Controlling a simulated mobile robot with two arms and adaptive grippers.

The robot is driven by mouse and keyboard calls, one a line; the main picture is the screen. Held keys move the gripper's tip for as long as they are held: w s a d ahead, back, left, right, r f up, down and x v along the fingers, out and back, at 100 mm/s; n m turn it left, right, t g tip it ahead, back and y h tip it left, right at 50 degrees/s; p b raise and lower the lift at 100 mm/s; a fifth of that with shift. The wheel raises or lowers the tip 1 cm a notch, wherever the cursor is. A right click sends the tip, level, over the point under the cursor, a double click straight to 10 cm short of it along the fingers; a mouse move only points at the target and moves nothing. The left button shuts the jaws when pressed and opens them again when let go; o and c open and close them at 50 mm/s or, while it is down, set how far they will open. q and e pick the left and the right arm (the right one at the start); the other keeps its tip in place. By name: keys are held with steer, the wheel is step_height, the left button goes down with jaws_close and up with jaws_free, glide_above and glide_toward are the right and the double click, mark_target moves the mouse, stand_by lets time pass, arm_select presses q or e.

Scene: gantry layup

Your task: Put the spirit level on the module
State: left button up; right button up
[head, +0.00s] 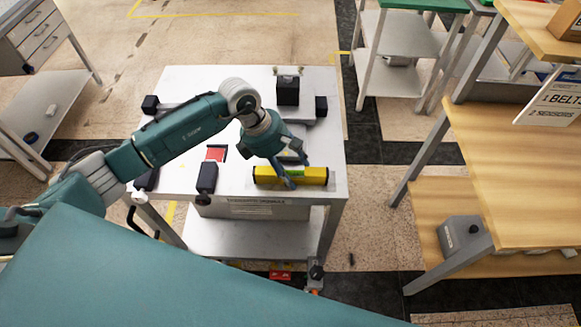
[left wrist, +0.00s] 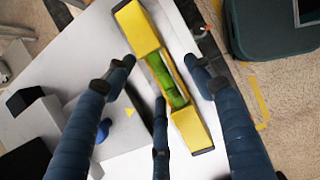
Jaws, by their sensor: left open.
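The yellow spirit level (head: 316,175), with a green vial, lies on the white top of a cart near its front right edge. My left gripper (head: 294,172) is over its middle. In the left wrist view the level (left wrist: 138,28) runs between the spread fingers of my open gripper (left wrist: 162,78). I cannot tell whether any finger touches it. The grey labelled body below the front edge (head: 255,209) may be the module; its lettering is not fully readable. My right gripper is not in view.
Black blocks (head: 207,177) stand around the cart top (head: 190,80), with a black box (head: 288,90) at the back. A red piece (head: 215,154) lies left of my gripper. A wooden bench (head: 520,180) stands to the right, with floor between.

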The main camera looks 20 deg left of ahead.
arm_select(q)
steer(key=shift+r, duration=0.2)
steer(key=shift+a+r, duration=0.25)
steer(key=shift+r, duration=0.05)
steer(key=b+v, duration=0.3)
steer(key=v, duration=0.8)
steer(key=shift+s+d, duration=0.1)
